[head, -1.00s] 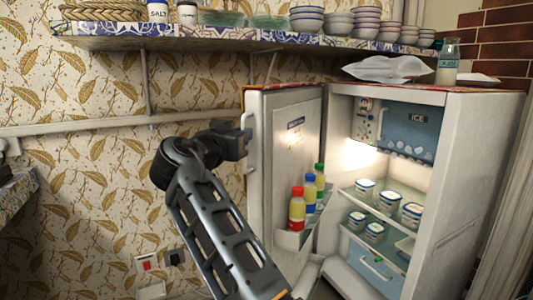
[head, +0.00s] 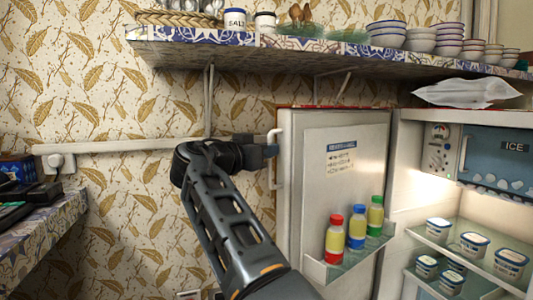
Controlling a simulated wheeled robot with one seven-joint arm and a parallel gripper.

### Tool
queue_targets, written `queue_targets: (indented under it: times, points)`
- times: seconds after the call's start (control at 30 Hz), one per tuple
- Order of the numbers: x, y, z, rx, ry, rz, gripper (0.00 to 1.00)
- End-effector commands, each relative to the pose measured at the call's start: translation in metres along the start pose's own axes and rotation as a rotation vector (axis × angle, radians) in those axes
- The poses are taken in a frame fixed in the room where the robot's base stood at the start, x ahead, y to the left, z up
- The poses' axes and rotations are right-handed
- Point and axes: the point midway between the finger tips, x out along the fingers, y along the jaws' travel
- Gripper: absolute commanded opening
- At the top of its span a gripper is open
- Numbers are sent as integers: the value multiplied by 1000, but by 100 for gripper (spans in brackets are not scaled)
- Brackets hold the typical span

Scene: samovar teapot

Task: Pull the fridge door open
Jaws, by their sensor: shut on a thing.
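The fridge door (head: 315,175) stands wide open in the head view, and its inner face with the bottle shelf shows. The fridge (head: 400,170) is at the right, with its lit interior in view. The white door handle (head: 276,170) runs along the door's left edge. My gripper (head: 270,151) is at the upper part of this handle and is shut on it. The fingertips are small and partly hidden against the handle.
Bottles with red, blue and green caps (head: 335,240) stand in the door shelf. Tubs (head: 474,243) sit on the fridge shelves. A wall shelf (head: 300,52) with bowls and jars runs above the door. A counter (head: 45,235) is at the left.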

Motion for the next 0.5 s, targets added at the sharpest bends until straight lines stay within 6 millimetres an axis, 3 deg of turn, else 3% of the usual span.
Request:
queue_targets:
  times: [0.33,0.37,0.5]
  points:
    - [-1,-1,1,-4,0,-1,0]
    - [-1,-1,1,-4,0,-1,16]
    - [-1,-1,1,-2,0,-1,29]
